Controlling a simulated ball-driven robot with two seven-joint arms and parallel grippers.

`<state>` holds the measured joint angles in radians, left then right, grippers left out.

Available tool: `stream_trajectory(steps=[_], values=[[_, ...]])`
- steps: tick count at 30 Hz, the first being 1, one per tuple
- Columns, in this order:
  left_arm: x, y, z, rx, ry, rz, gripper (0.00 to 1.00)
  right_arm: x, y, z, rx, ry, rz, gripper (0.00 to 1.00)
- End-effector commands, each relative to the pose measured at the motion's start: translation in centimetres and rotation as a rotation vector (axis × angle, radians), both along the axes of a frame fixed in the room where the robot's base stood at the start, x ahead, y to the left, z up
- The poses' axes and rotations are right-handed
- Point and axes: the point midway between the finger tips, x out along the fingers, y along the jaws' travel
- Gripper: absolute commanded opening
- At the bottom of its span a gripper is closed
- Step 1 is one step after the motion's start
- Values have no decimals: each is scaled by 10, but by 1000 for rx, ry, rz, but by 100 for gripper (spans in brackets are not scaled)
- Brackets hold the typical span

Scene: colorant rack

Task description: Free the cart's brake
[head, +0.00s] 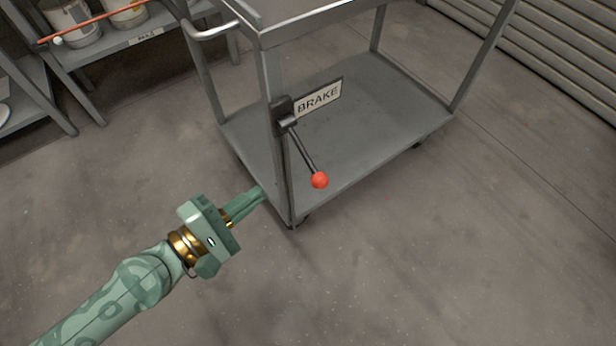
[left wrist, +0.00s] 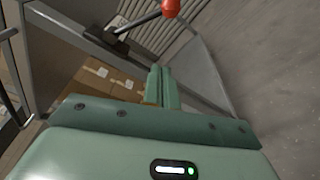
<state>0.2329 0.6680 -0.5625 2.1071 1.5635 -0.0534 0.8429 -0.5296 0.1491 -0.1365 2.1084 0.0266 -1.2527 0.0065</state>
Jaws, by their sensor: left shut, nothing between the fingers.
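The grey metal cart (head: 365,105) stands in the middle of the head view. A black brake mount (head: 284,112) is on its near corner post, beside a "BRAKE" sign (head: 320,96). The brake lever (head: 303,150) slants down to the right and ends in a red ball knob (head: 320,180). My left gripper (head: 262,192) is shut and empty, to the left of the knob and slightly lower, close to the near post. In the left wrist view the knob (left wrist: 170,7) is at the top edge, beyond the shut fingers (left wrist: 161,85). My right gripper is not in view.
A shelf (head: 110,45) with pails and an orange rod (head: 95,22) stands at the upper left. A ribbed shutter (head: 560,45) is at the upper right. Brown boxes (left wrist: 105,80) show in the left wrist view. The floor around the cart is clear.

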Motion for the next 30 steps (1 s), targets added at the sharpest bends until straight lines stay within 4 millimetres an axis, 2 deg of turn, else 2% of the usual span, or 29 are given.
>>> stream_trajectory(steps=[11, 17, 21, 27, 28, 30], values=[[2, -2, -1, -1, 2, 2, 0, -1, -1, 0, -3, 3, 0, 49], [20, -20, 3, -2, -4, 2, 0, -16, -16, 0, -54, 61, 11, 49], [39, -39, 0, -1, -4, 1, 0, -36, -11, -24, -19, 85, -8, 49], [70, -70, -7, -2, 1, 1, 0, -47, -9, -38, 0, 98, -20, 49], [73, -74, -6, -1, 0, 0, 0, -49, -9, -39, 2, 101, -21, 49], [63, -75, -2, 0, 2, 1, 0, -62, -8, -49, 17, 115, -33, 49]])
